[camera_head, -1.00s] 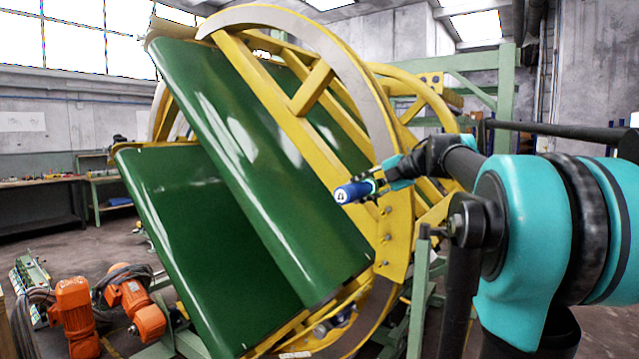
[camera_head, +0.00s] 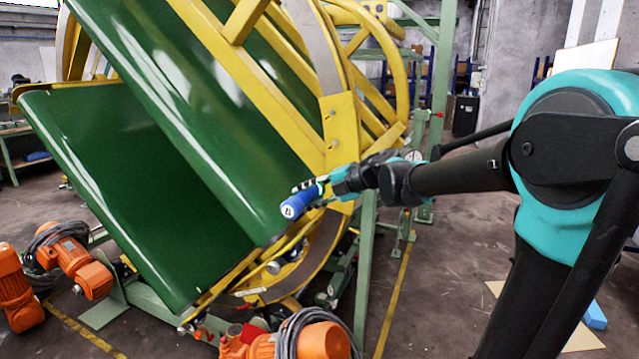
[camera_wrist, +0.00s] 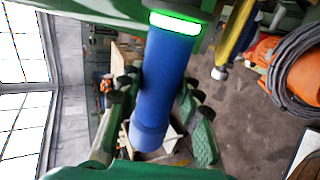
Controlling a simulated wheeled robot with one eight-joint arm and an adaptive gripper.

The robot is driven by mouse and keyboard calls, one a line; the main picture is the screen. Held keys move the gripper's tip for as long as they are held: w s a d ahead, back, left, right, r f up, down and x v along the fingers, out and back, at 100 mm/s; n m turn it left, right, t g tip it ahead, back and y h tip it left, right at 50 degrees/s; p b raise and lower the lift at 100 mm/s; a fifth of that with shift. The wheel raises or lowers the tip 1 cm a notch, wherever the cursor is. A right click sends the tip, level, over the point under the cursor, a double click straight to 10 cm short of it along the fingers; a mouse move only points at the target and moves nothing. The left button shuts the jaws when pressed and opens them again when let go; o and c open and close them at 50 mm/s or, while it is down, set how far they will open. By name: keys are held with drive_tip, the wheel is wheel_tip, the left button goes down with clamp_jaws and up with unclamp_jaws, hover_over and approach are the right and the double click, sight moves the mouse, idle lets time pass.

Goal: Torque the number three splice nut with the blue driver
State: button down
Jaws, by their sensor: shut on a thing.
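The blue driver (camera_head: 301,202) is a short blue cylinder with a pale mark on its end face. My gripper (camera_head: 322,187) is shut on it, in front of the ring's lower right rim in the head view. In the wrist view the blue driver (camera_wrist: 168,85) runs down between the fingers of my gripper (camera_wrist: 160,105), with a lit green band at its top. The yellow splice plate (camera_head: 341,130) on the ring shows a few small bolt heads or nuts. I cannot read any numbers, so which is number three cannot be told. The driver's working tip is hidden.
The ring inverter has large green curved panels (camera_head: 120,170) and yellow frame bars. Orange motors (camera_head: 70,262) stand at lower left, another orange motor (camera_head: 300,343) at bottom centre. A green post (camera_head: 366,270) stands just below my arm. Floor to the right is mostly open.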

sight(317, 190)
idle(0.4)
drive_tip(key=shift+w+d, duration=0.35)
drive_tip(key=shift+w, duration=0.65)
drive_tip(key=shift+w+d, duration=0.4)
drive_tip(key=shift+w, duration=0.55)
drive_tip(key=shift+w+d, duration=0.35)
drive_tip(key=shift+w, duration=0.65)
drive_tip(key=shift+w+d, duration=0.2)
drive_tip(key=shift+w, duration=0.4)
drive_tip(key=shift+w+d, duration=0.2)
drive_tip(key=shift+w, duration=0.4)
idle(0.7)
drive_tip(key=shift+s, duration=0.1)
drive_tip(key=shift+s+a, duration=0.3)
drive_tip(key=shift+s, duration=0.45)
drive_tip(key=shift+s+a, duration=0.25)
drive_tip(key=shift+s, duration=0.55)
drive_tip(key=shift+s+a, duration=0.3)
drive_tip(key=shift+s, duration=0.45)
